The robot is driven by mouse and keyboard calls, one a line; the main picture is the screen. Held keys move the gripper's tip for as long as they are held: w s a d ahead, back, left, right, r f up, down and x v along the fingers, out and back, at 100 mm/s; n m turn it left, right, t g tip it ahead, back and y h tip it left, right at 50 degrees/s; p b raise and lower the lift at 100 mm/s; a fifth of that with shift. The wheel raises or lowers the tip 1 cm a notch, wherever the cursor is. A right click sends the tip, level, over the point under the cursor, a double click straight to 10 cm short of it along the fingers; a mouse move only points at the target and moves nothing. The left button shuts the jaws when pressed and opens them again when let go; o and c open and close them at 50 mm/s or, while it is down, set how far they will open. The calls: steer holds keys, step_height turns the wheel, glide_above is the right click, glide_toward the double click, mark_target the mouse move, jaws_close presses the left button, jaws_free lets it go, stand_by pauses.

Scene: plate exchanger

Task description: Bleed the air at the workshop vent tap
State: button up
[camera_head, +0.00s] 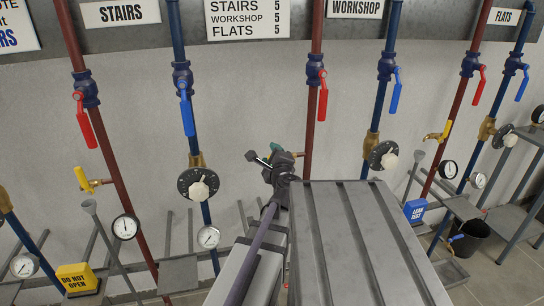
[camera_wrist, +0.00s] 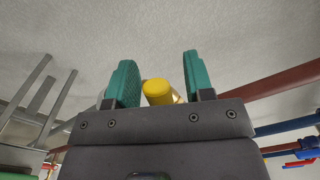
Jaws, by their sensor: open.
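My gripper (camera_head: 266,157) is beside the red workshop pipe (camera_head: 309,130), below the WORKSHOP sign (camera_head: 355,8). The wrist view shows its two green fingers (camera_wrist: 159,80) standing apart. The rounded yellow handle of the workshop vent tap (camera_wrist: 158,92) shows between them, nearer the left finger. In the head view my gripper and wrist hide this tap, and only a bit of brass (camera_head: 298,154) shows at the pipe. How far the handle is turned cannot be told.
Similar yellow-handled taps sit on the stairs pipe (camera_head: 82,180) and the flats pipe (camera_head: 440,132). The blue workshop pipe with a black dial valve (camera_head: 382,155) stands to the right. A yellow DO NOT OPEN box (camera_head: 77,279), a blue box (camera_head: 415,210) and a black bucket (camera_head: 468,240) stand lower.

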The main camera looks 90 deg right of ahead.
steer(key=v, duration=0.7)
steer(key=shift+a, duration=0.25)
steer(key=shift+s, duration=0.15)
